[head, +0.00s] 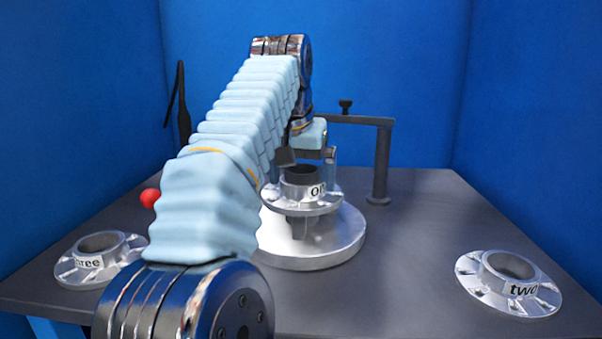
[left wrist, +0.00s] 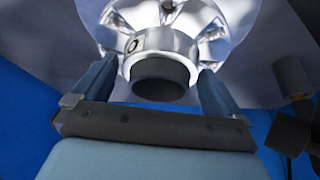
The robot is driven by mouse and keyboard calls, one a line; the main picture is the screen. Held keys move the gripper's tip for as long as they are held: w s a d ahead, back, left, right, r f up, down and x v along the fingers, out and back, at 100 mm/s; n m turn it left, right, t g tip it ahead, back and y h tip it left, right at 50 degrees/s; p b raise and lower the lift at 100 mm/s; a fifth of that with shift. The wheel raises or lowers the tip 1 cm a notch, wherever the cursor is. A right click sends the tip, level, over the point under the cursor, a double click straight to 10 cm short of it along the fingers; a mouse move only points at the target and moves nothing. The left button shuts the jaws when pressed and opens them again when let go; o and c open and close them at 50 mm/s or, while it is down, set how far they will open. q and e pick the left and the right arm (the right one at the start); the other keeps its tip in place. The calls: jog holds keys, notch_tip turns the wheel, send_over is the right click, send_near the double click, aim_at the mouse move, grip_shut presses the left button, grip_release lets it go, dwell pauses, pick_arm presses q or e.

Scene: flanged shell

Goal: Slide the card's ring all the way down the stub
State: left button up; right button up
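A silvery flanged ring (head: 322,199) with a label starting "O", the rest hidden, is around a dark stub (head: 301,173) whose top stands above the ring's collar. The ring is above a round metal base (head: 347,240), with a gap and a post below it. My left gripper (head: 306,160) is over it. In the left wrist view my left gripper (left wrist: 158,82) has a finger on each side of the ring's collar (left wrist: 165,42), apparently shut on it; the dark stub (left wrist: 161,80) shows between the fingers. My right gripper is out of view. I see no card.
A flanged ring labelled "two" (head: 509,283) lies at the right. One reading "hree" (head: 98,260), partly cut off, lies at the left. A dark post with a side arm (head: 382,160) stands behind the base. A red ball (head: 150,198) shows beside my arm.

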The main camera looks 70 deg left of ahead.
pick_arm(q)
jog(key=shift+f, duration=0.1)
jog(key=shift+r, duration=0.4)
jog(key=p+v, duration=0.5)
jog(key=v, duration=0.8)
jog(key=shift+d+p, duration=0.2)
jog(key=shift+p, duration=0.1)
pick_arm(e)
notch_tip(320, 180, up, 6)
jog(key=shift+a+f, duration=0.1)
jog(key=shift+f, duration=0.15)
pick_arm(q)
jog(key=shift+s, duration=0.2)
